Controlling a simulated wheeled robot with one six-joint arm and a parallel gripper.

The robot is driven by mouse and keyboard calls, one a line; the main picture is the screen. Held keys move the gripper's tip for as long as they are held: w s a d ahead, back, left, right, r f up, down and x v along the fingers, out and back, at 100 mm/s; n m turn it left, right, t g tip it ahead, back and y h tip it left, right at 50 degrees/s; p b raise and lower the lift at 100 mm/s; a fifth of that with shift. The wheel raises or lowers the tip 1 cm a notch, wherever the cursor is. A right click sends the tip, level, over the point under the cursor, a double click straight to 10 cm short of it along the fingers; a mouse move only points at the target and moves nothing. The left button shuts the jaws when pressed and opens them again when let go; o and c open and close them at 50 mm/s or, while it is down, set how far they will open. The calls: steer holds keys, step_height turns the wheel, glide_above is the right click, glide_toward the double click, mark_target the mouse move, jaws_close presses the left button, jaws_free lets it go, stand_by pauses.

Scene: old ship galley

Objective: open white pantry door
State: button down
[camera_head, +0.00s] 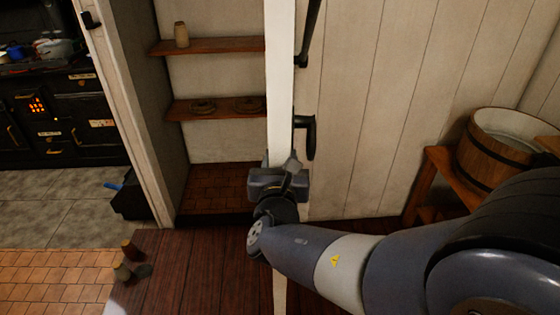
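The white pantry door (280,80) stands open and is seen nearly edge-on, as an upright white strip in the middle of the view.
A wooden tub (500,145) stands on a wooden stand (430,185) at the right. A black stove (65,118) is at the far left. Small brown objects (130,262) lie on the floor at lower left. The dark plank floor (205,270) before the pantry is mostly clear.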

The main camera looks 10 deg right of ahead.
steer(key=shift+r, duration=0.1)
steer(key=c, duration=0.9)
jaws_free()
steer(key=shift+s, duration=0.1)
steer(key=v, duration=1)
steer(key=shift+s+a, duration=0.1)
steer(key=shift+s, duration=0.15)
steer(key=shift+w, duration=0.15)
steer(key=shift+x, duration=5.25)
